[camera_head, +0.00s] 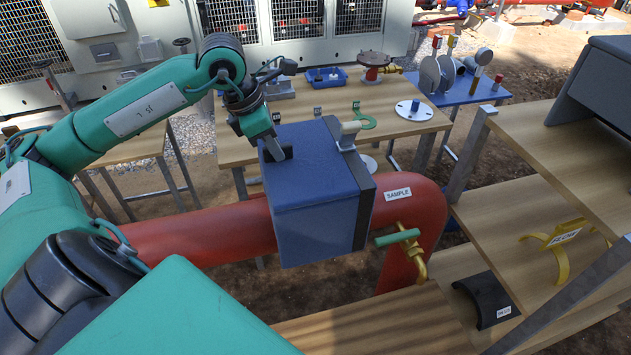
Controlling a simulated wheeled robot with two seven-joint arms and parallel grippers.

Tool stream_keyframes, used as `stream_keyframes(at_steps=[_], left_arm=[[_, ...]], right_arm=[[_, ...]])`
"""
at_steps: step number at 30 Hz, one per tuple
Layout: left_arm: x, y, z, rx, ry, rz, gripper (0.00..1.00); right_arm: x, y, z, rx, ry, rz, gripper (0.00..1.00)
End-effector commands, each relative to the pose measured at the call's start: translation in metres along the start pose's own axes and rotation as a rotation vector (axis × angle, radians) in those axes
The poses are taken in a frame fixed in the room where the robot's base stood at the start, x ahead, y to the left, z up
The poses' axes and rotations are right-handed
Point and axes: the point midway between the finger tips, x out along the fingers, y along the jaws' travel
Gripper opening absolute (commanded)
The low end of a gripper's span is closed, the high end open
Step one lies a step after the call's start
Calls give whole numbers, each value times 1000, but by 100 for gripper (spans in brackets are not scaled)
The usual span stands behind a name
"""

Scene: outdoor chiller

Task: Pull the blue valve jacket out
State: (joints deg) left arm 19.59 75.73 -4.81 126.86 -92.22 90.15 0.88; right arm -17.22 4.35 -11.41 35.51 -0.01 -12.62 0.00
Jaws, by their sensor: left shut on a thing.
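The blue valve jacket (316,211) is a box-shaped cover with a dark grey band on its right side. It sits around or just in front of the large red pipe (210,232); its far side is hidden, so I cannot tell which. A pale handle or latch (348,134) stands on its top right edge. My left gripper (272,150) is shut on the jacket's upper left edge, with its dark fingers against the top. My right gripper is not in view.
A wooden table (215,142) with blue trays and valve parts stands behind the jacket. Right of the jacket, the pipe bends down beside a brass sample valve (408,243). Wooden shelves (525,185) fill the right side, with a yellow bracket (556,242).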

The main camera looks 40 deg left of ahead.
Motion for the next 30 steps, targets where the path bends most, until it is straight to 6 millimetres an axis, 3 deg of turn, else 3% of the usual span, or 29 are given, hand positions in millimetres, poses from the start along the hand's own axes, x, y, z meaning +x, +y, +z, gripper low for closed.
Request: stream_keyframes(at_steps=[30], left_arm=[[-11,0,4,0,-1,2,0]], right_arm=[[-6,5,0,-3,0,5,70]])
